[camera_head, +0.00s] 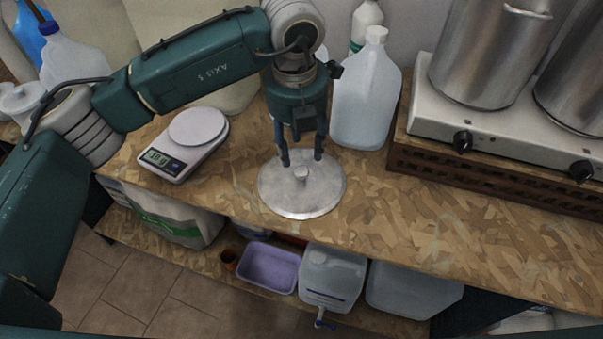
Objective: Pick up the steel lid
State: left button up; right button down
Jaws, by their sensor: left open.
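The steel lid (315,198) is a round, dull grey disc with a small knob (300,175) at its centre. It lies flat on the chipboard worktop near the front edge. My left gripper (301,161) comes down from above with its fingers apart, one on each side over the lid, near the knob. It is open and holds nothing. Whether the fingertips touch the lid or hover over it, I cannot tell. My right gripper is not in view.
A digital scale (186,143) stands left of the lid. A translucent jug (365,95) stands behind it. At right, a hot plate (480,125) with steel pots (487,60) rests on a brown crate (440,165). The worktop (430,225) to the front right is clear.

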aim_at(301, 171)
pick_arm(q)
notch_tip(301, 171, down, 4)
jog(key=shift+w+d+r+p, duration=0.1)
jog(key=shift+w+r+p, duration=0.1)
jog(key=shift+p, duration=0.25)
jog(key=shift+w+f+p, duration=0.1)
jog(key=shift+f+p, duration=0.4)
jog(key=shift+f, duration=0.05)
jog(key=f, duration=0.1)
jog(key=f+p, duration=0.2)
jog(key=shift+w+f, duration=0.35)
jog(key=shift+f, duration=0.4)
jog(key=shift+r, duration=0.1)
grip_shut()
